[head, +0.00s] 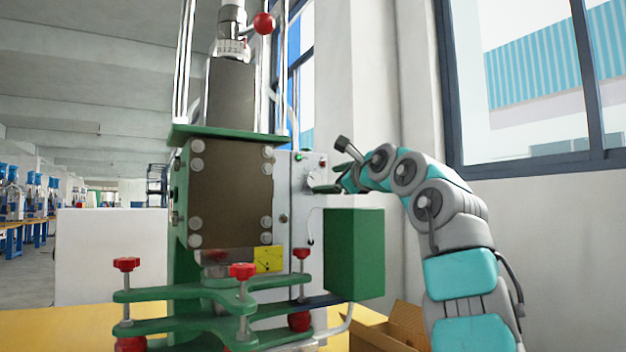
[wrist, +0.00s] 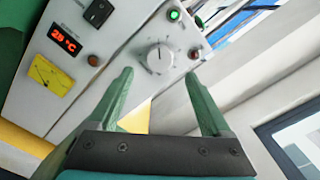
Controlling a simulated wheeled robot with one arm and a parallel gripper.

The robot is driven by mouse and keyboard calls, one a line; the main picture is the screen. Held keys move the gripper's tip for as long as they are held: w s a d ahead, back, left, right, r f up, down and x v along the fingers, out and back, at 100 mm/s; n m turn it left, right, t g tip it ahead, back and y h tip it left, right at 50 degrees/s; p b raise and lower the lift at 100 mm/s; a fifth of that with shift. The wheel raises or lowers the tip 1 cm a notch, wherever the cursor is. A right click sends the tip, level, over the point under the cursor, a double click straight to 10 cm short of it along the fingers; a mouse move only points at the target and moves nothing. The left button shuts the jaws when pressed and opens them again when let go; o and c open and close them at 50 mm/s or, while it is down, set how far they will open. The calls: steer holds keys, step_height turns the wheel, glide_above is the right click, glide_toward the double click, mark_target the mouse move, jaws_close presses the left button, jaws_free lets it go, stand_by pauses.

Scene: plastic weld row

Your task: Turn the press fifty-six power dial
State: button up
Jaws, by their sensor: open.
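The power dial (wrist: 159,58) is a round white-grey knob with scale marks on the press's pale control panel (wrist: 125,40). In the head view the panel (head: 300,200) is on the right side of the green press (head: 225,190). My gripper (wrist: 165,78) is open in the wrist view, its two green fingers spread on either side of the dial's line, pointing at the panel. The dial appears between and just beyond the fingertips; I cannot tell the exact gap. In the head view my gripper (head: 330,187) is at the panel, partly covering the dial.
The panel also bears a black switch (wrist: 98,13), a red display (wrist: 66,41), a green lamp (wrist: 174,15) and a yellow label (wrist: 48,75). A green box (head: 354,253) juts out below the panel. A cardboard box (head: 400,325) stands lower right. A window wall is at the right.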

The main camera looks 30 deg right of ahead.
mark_target(315, 181)
steer(key=w+p, duration=0.3)
steer(key=w, duration=0.3)
steer(key=shift+d, duration=0.15)
jaws_close()
stand_by(0.5)
